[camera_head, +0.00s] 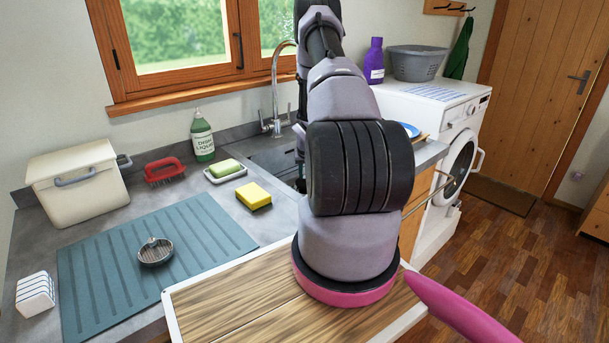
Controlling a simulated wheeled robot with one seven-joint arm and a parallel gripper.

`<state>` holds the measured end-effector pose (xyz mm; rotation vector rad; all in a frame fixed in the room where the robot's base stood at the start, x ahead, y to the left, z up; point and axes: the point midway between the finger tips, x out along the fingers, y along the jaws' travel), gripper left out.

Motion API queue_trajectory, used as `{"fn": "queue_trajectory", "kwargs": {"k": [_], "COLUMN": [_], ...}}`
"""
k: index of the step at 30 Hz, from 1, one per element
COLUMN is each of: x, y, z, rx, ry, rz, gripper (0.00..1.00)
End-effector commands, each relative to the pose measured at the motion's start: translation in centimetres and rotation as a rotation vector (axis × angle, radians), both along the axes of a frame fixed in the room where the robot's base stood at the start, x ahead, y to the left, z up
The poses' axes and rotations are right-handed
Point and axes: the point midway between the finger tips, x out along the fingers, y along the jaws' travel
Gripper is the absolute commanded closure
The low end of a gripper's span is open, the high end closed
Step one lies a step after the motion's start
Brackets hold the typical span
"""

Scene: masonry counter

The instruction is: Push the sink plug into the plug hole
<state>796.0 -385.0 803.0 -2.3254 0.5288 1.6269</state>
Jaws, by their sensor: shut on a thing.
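The sink (270,160) is set into the grey counter below the window, under a chrome tap (276,95). My arm stands in front of its right part and hides much of the basin. The plug hole is not visible. I see no sink plug that I can be sure of. A round metal strainer with a small knob (155,251) lies on the teal draining mat (210,222). My gripper is hidden behind my arm; only small dark parts show at the arm's left edge, and I cannot tell what they are.
A green soap on a dish (225,171), a yellow sponge (253,196), a red brush (164,171) and a green bottle (202,136) stand left of the sink. A cream bin (80,185) is at the far left. A washing machine (440,120) stands to the right.

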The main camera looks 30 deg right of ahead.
Motion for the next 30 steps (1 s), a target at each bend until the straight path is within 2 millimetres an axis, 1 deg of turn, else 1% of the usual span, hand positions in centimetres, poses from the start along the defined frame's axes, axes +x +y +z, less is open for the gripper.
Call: {"fn": "queue_trajectory", "kwargs": {"k": [20,30], "x": [0.01,0.02], "y": [0.00,0.01], "z": [-0.03,-0.72], "rx": [0.000,0.000], "ry": [0.000,0.000], "rz": [-0.006,-0.006], "gripper": [1.00,1.00]}}
